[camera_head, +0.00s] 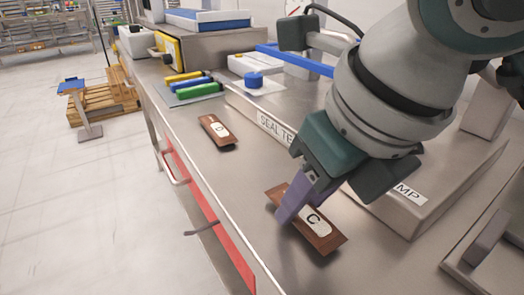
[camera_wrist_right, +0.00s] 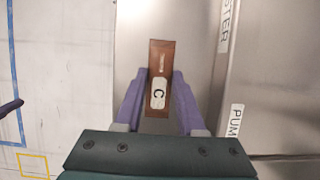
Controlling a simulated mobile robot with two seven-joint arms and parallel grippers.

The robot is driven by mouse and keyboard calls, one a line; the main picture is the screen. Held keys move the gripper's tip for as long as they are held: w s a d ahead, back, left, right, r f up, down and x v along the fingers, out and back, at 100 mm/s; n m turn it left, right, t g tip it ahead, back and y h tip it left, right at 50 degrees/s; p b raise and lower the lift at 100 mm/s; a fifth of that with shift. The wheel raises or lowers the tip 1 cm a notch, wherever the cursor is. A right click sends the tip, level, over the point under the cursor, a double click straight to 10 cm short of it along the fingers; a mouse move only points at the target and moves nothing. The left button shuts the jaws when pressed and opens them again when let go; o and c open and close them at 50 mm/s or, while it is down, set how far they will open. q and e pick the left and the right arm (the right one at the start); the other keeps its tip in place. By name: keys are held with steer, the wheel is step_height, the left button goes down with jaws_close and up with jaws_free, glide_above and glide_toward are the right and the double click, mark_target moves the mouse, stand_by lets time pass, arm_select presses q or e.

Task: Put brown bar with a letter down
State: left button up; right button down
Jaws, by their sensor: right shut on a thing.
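A brown bar with a white label lettered C (camera_head: 322,238) is at the front of the steel worktop in the head view. My right gripper (camera_head: 290,208) is shut on it, with purple fingers across the bar. In the right wrist view the C bar (camera_wrist_right: 161,62) lies between the two purple fingers of the right gripper (camera_wrist_right: 160,85). I cannot tell whether the bar touches the worktop. A second brown bar, lettered D (camera_head: 218,131), lies on the worktop farther back. My left gripper is not in view.
A raised steel box labelled SEAL TE... (camera_head: 275,127) runs along the right. Yellow, blue and green bars (camera_head: 198,90) lie on a grey plate farther back. The worktop's left edge drops to red drawers (camera_head: 208,218). Bare worktop lies between the two brown bars.

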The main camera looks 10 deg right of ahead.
steer(key=shift+f, duration=0.25)
steer(key=c, duration=1)
jaws_free()
steer(key=shift+f, duration=0.1)
steer(key=o, duration=0.5)
steer(key=shift+r, duration=0.4)
steer(key=p+v, duration=0.2)
steer(key=v, duration=0.9)
steer(key=shift+s+r, duration=0.2)
steer(key=shift+r, duration=0.05)
